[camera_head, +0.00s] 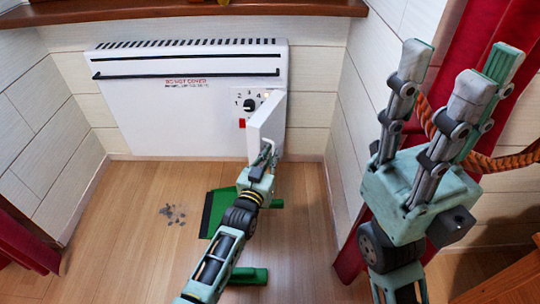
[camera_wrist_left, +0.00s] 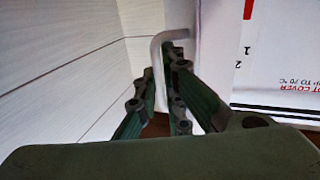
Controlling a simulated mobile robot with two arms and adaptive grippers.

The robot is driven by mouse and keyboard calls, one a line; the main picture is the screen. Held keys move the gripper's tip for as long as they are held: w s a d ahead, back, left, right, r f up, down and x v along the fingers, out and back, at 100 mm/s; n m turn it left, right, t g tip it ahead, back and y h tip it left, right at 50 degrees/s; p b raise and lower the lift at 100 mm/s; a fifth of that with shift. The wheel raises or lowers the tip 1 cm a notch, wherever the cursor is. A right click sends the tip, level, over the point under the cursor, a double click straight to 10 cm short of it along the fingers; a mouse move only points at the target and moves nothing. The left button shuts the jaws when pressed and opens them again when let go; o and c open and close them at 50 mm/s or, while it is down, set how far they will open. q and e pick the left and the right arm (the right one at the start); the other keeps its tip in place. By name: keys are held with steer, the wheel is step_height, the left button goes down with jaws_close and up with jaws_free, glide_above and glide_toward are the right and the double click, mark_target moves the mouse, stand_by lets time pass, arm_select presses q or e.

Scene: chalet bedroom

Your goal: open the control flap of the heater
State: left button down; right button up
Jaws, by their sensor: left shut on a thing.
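The white heater (camera_head: 190,110) hangs on the wall in the head view. Its control flap (camera_head: 268,122) stands swung out from the heater's right end. Behind it, a black dial (camera_head: 250,104) with numbers and a red switch are uncovered. My left gripper (camera_head: 266,155) is shut at the flap's lower outer part; its fingers hide the exact contact. In the left wrist view, a pale bent bar (camera_wrist_left: 158,48), apparently the flap's handle, lies between the fingers. The heater's front (camera_wrist_left: 280,60) shows upside down there. My right gripper (camera_head: 452,75) is raised, open and empty at the right.
A green dustpan-like thing (camera_head: 215,212) lies on the floor below the left arm, with grey debris (camera_head: 173,212) beside it. A wooden sill (camera_head: 180,8) runs above the heater. A red curtain (camera_head: 480,60) and an orange rope (camera_head: 500,162) are behind the right gripper.

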arm_select(q)
steer(key=shift+w+a+r, duration=0.15)
steer(key=shift+r, duration=0.05)
steer(key=c, duration=2.3)
jaws_free()
steer(key=o, duration=0.4)
steer(key=shift+f, duration=0.15)
steer(key=v, duration=1.2)
